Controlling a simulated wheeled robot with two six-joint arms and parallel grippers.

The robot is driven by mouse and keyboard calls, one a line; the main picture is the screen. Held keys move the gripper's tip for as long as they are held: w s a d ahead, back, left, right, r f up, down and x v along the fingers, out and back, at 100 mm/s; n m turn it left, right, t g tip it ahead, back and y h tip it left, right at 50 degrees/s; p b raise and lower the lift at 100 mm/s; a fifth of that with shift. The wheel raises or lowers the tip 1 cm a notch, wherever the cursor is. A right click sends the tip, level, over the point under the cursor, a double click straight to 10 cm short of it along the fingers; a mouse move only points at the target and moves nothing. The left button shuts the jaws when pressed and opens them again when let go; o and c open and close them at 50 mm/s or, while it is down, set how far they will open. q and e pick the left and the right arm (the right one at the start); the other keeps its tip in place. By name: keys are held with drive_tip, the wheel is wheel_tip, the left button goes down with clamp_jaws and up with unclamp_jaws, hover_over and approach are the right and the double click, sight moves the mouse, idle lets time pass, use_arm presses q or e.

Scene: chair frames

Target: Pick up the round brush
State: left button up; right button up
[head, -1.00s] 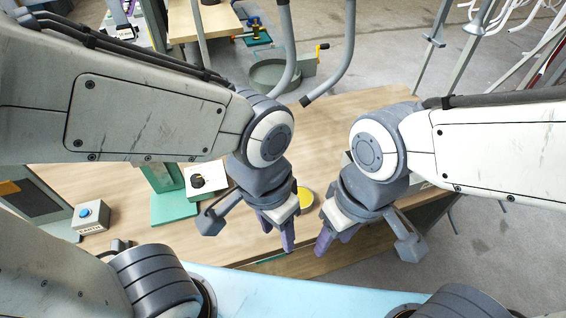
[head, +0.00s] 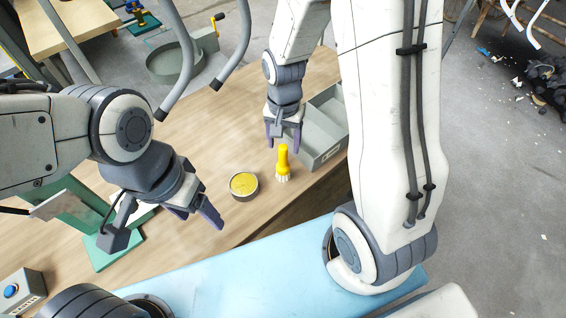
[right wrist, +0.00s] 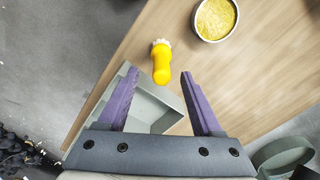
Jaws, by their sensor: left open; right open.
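The round brush (head: 283,162) has a yellow handle and pale bristles. It stands upright on the wooden table, bristles down, between the yellow-filled tin and the grey tray. My right gripper (head: 283,142) is open and empty, just behind the brush in the head view. In the right wrist view the brush (right wrist: 161,62) lies ahead of and between the fingertips (right wrist: 158,72), and neither finger visibly grips it. My left gripper (head: 204,218) is open and empty, to the left of the tin and apart from the brush.
A round tin (head: 243,186) with yellow content stands left of the brush. A grey divided tray (head: 322,158) sits close on its right, near the table's edge. A green stand (head: 113,245) and a box with a blue button (head: 20,292) are at the left. Bare wood (head: 215,130) lies behind the tin.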

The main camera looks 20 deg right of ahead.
sight(283, 157)
drive_tip(key=shift+f, duration=0.9)
drive_tip(key=shift+f+p, duration=0.3)
drive_tip(key=shift+f, duration=0.25)
drive_tip(key=shift+w+f+p, duration=0.15)
drive_tip(key=shift+f+p, duration=0.1)
drive_tip(key=shift+f, duration=0.8)
drive_tip(key=shift+w+f+p, duration=0.1)
drive_tip(key=shift+f+p, duration=0.1)
drive_tip(key=shift+f, duration=0.85)
clamp_jaws()
